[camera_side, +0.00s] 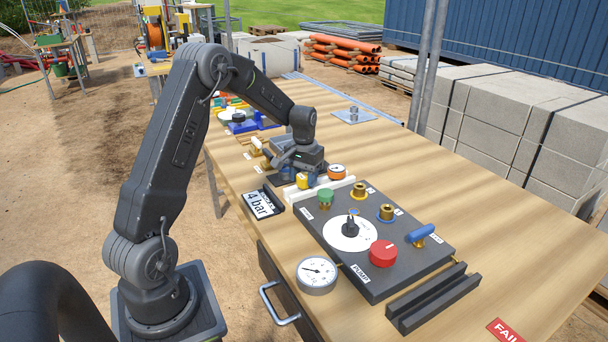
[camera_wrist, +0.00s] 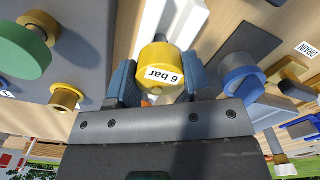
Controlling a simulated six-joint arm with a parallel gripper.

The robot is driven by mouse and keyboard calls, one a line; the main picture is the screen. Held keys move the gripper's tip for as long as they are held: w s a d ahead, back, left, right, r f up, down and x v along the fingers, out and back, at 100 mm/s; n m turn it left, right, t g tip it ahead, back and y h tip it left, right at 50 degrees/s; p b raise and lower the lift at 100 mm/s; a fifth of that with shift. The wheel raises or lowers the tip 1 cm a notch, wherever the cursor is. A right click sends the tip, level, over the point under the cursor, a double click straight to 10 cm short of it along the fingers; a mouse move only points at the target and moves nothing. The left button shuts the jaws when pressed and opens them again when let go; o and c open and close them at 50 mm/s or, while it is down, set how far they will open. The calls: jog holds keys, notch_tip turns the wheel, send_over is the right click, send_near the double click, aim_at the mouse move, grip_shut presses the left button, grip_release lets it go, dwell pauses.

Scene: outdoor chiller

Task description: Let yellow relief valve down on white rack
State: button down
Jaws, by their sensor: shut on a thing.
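The yellow relief valve (camera_side: 302,181) is between the blue fingers of my gripper (camera_side: 307,180) in the side view. In the wrist view the valve (camera_wrist: 160,62) shows its round yellow end with a "6 bar" label, and my gripper (camera_wrist: 158,80) is shut on it from both sides. The white rack (camera_side: 322,189) is a low bar along the back edge of the grey panel, and the valve is over or at it. The rack (camera_wrist: 180,18) also shows behind the valve in the wrist view. Whether the valve touches the rack cannot be told.
An orange valve (camera_side: 337,172) is close beside my gripper. The grey panel (camera_side: 385,290) carries a green knob (camera_side: 325,197), brass fittings, a red knob (camera_side: 383,253) and a blue-handled valve (camera_side: 420,233). A "4 bar" sign (camera_side: 262,203) lies left of the rack.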

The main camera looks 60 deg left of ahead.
aim_at(304, 175)
grip_release()
dwell(0.7)
jog(key=shift+r, duration=0.1)
jog(key=shift+r, duration=3.45)
jog(key=shift+r, duration=0.1)
notch_tip(304, 175, up, 14)
jog(key=shift+f, duration=0.2)
